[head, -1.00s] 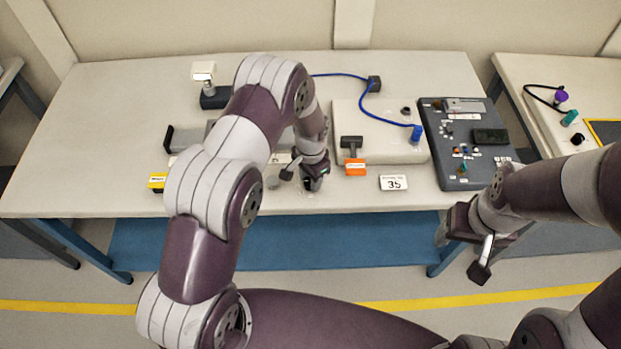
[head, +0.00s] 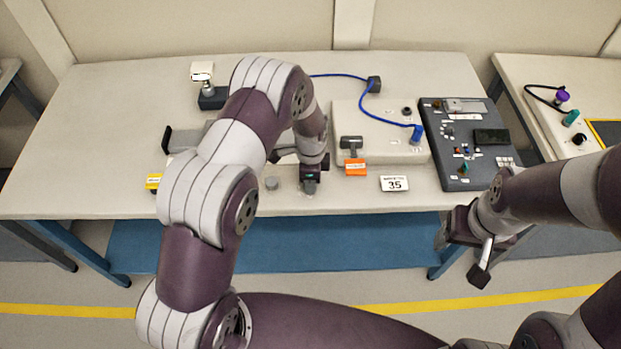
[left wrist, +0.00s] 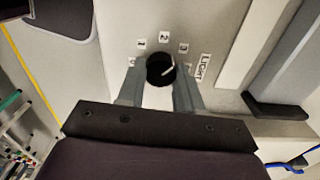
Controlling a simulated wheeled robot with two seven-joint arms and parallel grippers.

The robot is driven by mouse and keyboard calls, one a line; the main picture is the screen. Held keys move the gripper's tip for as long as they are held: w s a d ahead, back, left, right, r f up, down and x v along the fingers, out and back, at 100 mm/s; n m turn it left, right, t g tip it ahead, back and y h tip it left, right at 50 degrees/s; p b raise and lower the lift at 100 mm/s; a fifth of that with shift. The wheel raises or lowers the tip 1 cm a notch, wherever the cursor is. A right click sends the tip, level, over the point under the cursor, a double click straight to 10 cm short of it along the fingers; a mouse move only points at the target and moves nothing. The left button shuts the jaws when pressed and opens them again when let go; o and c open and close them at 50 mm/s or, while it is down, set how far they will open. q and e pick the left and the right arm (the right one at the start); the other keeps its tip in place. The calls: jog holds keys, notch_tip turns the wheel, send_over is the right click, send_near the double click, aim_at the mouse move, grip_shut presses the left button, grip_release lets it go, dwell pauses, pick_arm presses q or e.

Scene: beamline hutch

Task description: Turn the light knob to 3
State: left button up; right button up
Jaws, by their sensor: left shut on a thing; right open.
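The light knob (left wrist: 160,69) is black and round with a white pointer line, in the left wrist view. Labels 1, 2 and 3 (left wrist: 183,48) fan around its far side, with a LIGHT label (left wrist: 204,67) to the right. The pointer slants right and slightly up, roughly toward the right-hand labels; its exact mark is hard to tell. My left gripper (left wrist: 158,88) is shut on the knob, one finger on each side. In the head view my left gripper (head: 310,187) is low at the table's front and hides the knob. My right gripper (head: 482,258) is open and empty, off the table's front edge.
A pale box (head: 380,143) with a blue cable stands right of my left gripper, with an orange tag (head: 355,167) and a card reading 35 (head: 394,183) in front. A dark control panel (head: 466,160) lies further right.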

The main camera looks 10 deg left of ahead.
pick_arm(q)
jog(key=shift+w+r, duration=0.1)
dwell(0.3)
jog(key=o, duration=1)
jog(key=shift+o, duration=0.2)
notch_tip(320, 180, up, 13)
jog(key=b, duration=0.1)
jog(key=shift+f, duration=0.2)
